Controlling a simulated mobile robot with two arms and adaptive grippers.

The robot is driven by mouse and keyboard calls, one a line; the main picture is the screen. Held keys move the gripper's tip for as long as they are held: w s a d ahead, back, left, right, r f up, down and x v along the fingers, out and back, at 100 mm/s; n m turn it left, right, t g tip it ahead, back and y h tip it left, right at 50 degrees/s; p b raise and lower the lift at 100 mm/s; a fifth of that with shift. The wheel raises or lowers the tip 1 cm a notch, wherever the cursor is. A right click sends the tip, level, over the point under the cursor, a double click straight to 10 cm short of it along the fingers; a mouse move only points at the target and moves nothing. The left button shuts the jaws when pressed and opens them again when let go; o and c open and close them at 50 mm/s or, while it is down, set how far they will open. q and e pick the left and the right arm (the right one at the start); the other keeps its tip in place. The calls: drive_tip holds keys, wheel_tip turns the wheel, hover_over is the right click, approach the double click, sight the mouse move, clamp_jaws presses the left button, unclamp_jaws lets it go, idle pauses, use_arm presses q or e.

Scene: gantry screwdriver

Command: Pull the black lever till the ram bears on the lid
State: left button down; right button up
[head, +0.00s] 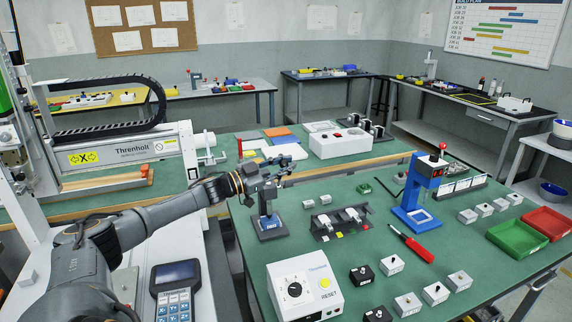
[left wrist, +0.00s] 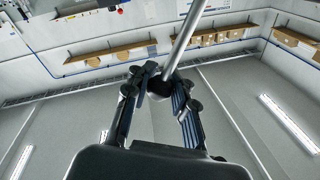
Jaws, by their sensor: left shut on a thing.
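A small grey press with a dark base and blue plate (head: 271,225) stands at the near left edge of the green table. My left gripper (head: 284,165) is at the top of this press and covers its upper part. In the left wrist view, a bare metal rod ends in a black knob (left wrist: 158,86) between the fingers of my left gripper (left wrist: 160,92), which is shut on it. The ram and the lid are too small or too hidden to make out, so I cannot tell whether they touch. My right gripper is not in view.
A blue press with a red knob (head: 425,190) stands to the right. A white box with a dial (head: 303,287), a red-handled screwdriver (head: 411,243) and several small blocks lie on the table. Green (head: 517,238) and red (head: 546,223) trays sit at the right edge.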

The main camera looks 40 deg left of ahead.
use_arm(q)
drive_tip(key=shift+f, duration=0.2)
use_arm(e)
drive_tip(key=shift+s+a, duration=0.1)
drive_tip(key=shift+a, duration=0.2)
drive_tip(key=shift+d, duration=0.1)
use_arm(q)
drive_tip(key=c, duration=1.4)
unclamp_jaws()
drive_tip(key=shift+s, duration=0.15)
drive_tip(key=o, duration=0.3)
drive_tip(key=shift+s+a, duration=0.2)
drive_tip(key=shift+s, duration=0.05)
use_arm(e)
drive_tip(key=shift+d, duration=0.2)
use_arm(q)
drive_tip(key=shift+w+d, duration=0.1)
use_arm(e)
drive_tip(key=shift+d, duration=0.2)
use_arm(q)
drive_tip(key=v, duration=1.2)
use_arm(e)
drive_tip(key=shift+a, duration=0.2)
